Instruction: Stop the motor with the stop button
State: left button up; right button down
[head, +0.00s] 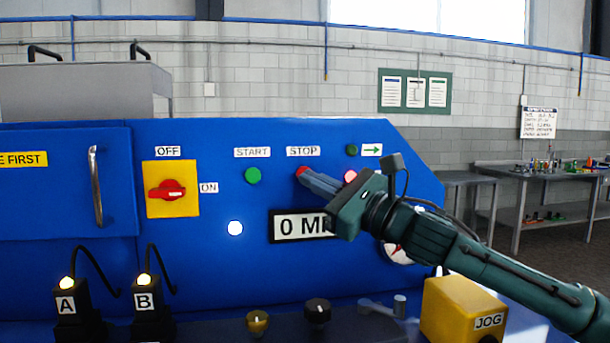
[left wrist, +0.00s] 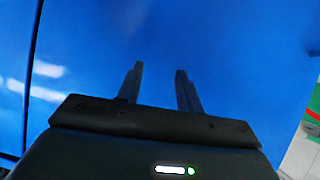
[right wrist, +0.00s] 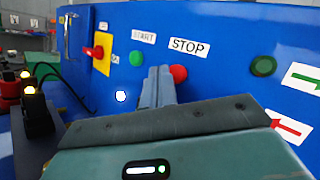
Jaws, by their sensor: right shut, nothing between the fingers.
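The red stop button (head: 302,170) is on the blue machine panel (head: 330,135) under the STOP label (head: 303,151). It also shows in the right wrist view (right wrist: 178,73). My right gripper (head: 308,177) is shut and empty, its fingertips at the stop button and partly over it. I cannot tell whether they touch or press it. The green start button (head: 252,175) is to the left. My left gripper (left wrist: 158,75) is open and empty in front of a blue surface.
A yellow switch plate with a red knob (head: 166,189) is left of the buttons. A lit pink-red lamp (head: 350,176) shows beside my right gripper. Black units A (head: 66,304) and B (head: 143,301) stand at lower left. A yellow JOG box (head: 462,308) is at lower right.

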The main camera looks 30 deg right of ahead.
jog(key=shift+w+d+p, duration=0.1)
jog(key=shift+w+p, duration=0.35)
jog(key=shift+w+d+p, duration=0.15)
jog(key=shift+w+p, duration=0.3)
dwell(0.8)
jog(key=shift+s, duration=0.1)
jog(key=shift+s+a+b, duration=0.2)
jog(key=shift+s+b, duration=0.15)
jog(key=shift+s, duration=0.4)
jog(key=shift+s, duration=0.1)
